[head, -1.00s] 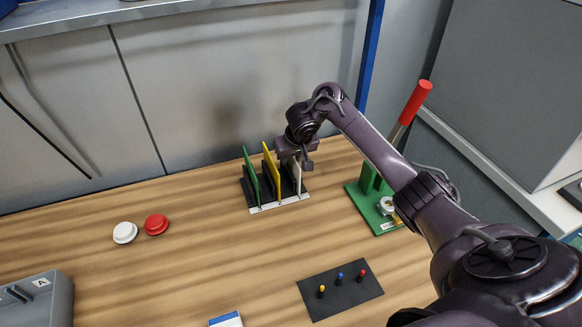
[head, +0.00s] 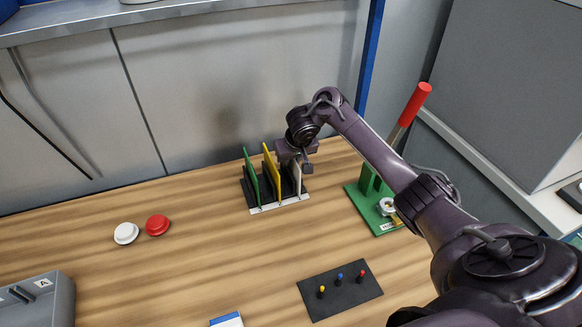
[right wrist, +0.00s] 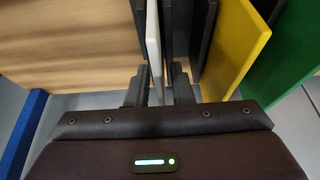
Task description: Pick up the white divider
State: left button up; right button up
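The white divider (head: 298,182) stands upright in the right end of a black rack (head: 254,208), beside the yellow divider (head: 270,170) and the green divider (head: 251,178). My right gripper (head: 297,165) is at the top of the white divider and hides its upper part in the head view. In the right wrist view, the gripper (right wrist: 160,85) has its two fingers apart. The white divider (right wrist: 153,30) shows at the gap between them, nearer the left finger; I cannot tell whether they touch. My left gripper is out of view.
A green fixture (head: 354,195) and a red-handled lever (head: 415,103) stand right of the rack. A black mat (head: 318,301) with small coloured pegs lies in front. White (head: 126,233) and red (head: 157,225) knobs lie left. The wood between them is clear.

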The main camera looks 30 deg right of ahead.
grip_shut()
